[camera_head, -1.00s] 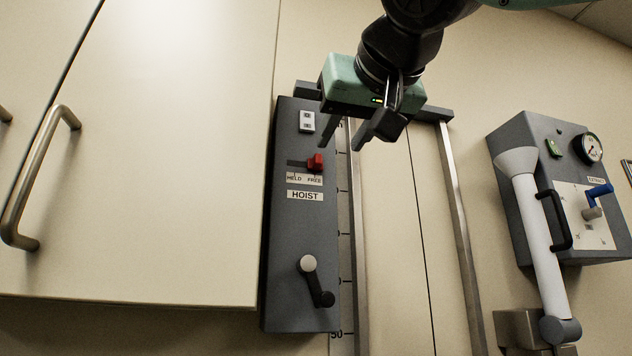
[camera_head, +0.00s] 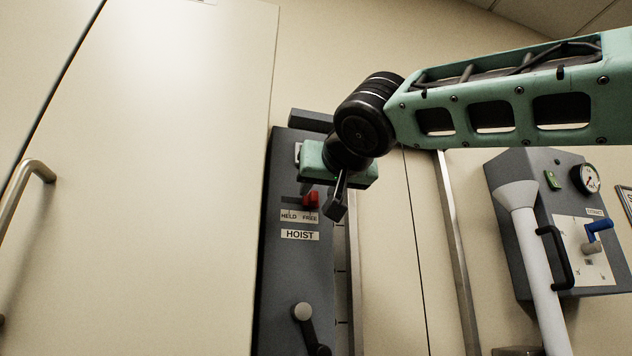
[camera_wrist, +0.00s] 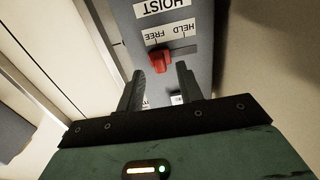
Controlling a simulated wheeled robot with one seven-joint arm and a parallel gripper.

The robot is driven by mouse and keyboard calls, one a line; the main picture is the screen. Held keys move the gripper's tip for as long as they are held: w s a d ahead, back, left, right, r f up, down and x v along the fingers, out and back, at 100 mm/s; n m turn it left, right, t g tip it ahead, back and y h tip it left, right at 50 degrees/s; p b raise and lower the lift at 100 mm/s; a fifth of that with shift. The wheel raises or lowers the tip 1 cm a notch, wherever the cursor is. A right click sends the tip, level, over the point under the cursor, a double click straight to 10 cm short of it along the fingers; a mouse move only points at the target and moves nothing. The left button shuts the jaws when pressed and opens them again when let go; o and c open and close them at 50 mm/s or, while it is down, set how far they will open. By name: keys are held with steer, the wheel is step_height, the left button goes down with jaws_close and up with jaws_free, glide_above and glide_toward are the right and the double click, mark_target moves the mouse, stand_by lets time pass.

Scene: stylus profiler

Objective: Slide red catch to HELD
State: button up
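The red catch (camera_head: 311,200) sits in a slot on the grey hoist panel (camera_head: 285,265), at the FREE end, right of HELD in the head view. In the wrist view the panel appears upside down, and the red catch (camera_wrist: 159,61) is by the word FREE, at the left end of the slot. My gripper (camera_head: 320,201) is at the panel, close to the catch. In the wrist view my gripper (camera_wrist: 160,74) is open, its two fingers apart, with the catch between or just beyond their tips. I cannot tell whether either finger touches it.
A crank with a pale knob (camera_head: 303,312) is lower on the panel. A cabinet door with a metal handle (camera_head: 22,200) is at left. A metal rail (camera_head: 450,220) stands to the right. A grey box with a gauge (camera_head: 587,178) and a white tube (camera_head: 535,240) are farther right.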

mark_target(315, 194)
steer(key=shift+p+x, duration=0.45)
steer(key=shift+x, duration=1.1)
jaws_close()
steer(key=shift+s+a+b, duration=0.15)
steer(key=shift+s+a, duration=0.05)
steer(key=shift+a, duration=0.5)
steer(key=shift+s+a+b, duration=0.1)
steer(key=shift+s+a, duration=0.15)
steer(key=shift+a, duration=0.45)
steer(key=shift+s+a+b, duration=0.15)
steer(key=shift+s+a, duration=0.05)
steer(key=shift+a, duration=0.45)
jaws_free()
steer(key=shift+a, duration=0.15)
steer(key=b+v, duration=0.7)
steer(key=v, duration=1)
steer(key=shift+s, duration=0.2)
